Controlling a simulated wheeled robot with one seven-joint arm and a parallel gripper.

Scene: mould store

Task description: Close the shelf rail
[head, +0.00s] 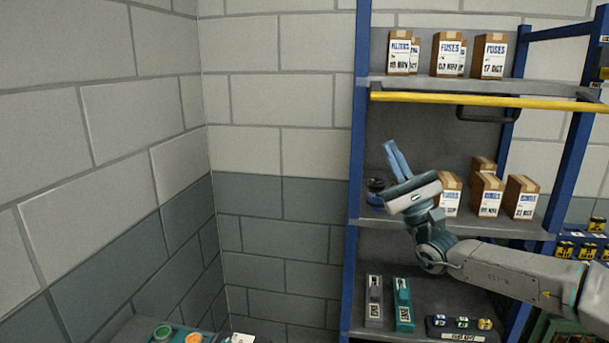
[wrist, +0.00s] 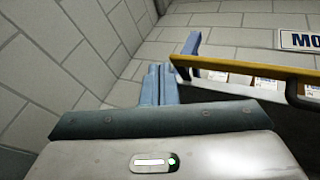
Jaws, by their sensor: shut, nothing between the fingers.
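The yellow shelf rail (head: 480,101) runs across the front of the upper shelf, just below its board. Its left end is beside the left blue post. A dark handle (head: 487,116) hangs under the rail right of its middle. In the wrist view the rail (wrist: 240,68) runs from the centre to the right edge, with a dark bracket-like part (wrist: 298,95) at the right. My gripper (head: 389,146) is shut and empty, fingers pointing up, below the left part of the rail and apart from it. It also shows in the wrist view (wrist: 161,68).
Small cartons (head: 447,54) stand on the upper shelf behind the rail. More cartons (head: 488,194) and a dark round item (head: 375,190) are on the middle shelf. Binders (head: 403,303) stand lower. The space left of the shelf, by the block wall (head: 280,150), is free.

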